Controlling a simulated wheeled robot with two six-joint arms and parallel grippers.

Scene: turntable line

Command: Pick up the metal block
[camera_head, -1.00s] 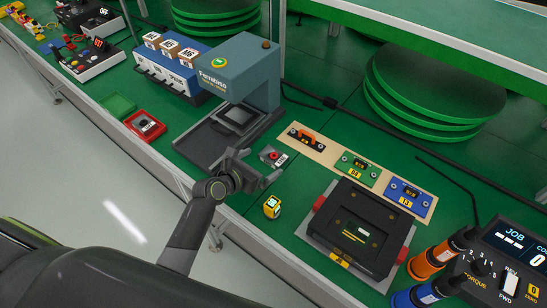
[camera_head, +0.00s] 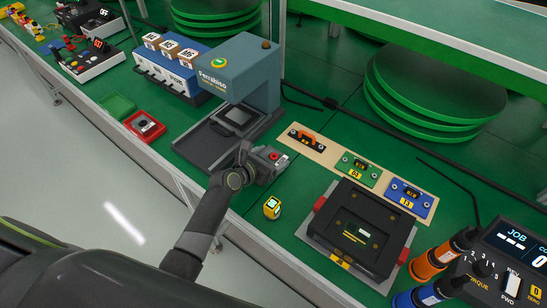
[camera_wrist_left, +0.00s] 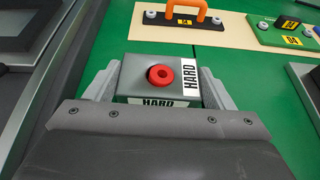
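The metal block (camera_head: 268,159) is a small grey block with a red round knob on top and white HARD labels. It sits on the green table beside the press base. In the left wrist view the block (camera_wrist_left: 145,80) lies between the two grey fingers of my left gripper (camera_wrist_left: 160,88), one finger flush against each side, so the gripper looks shut on it. In the head view my left gripper (camera_head: 257,165) reaches it from the front left and partly hides it. The block appears to rest at table height. My right gripper is not in view.
A blue-grey press (camera_head: 240,75) stands just behind. A yellow device (camera_head: 272,207) lies close in front. A red tray (camera_head: 146,126) is at left.

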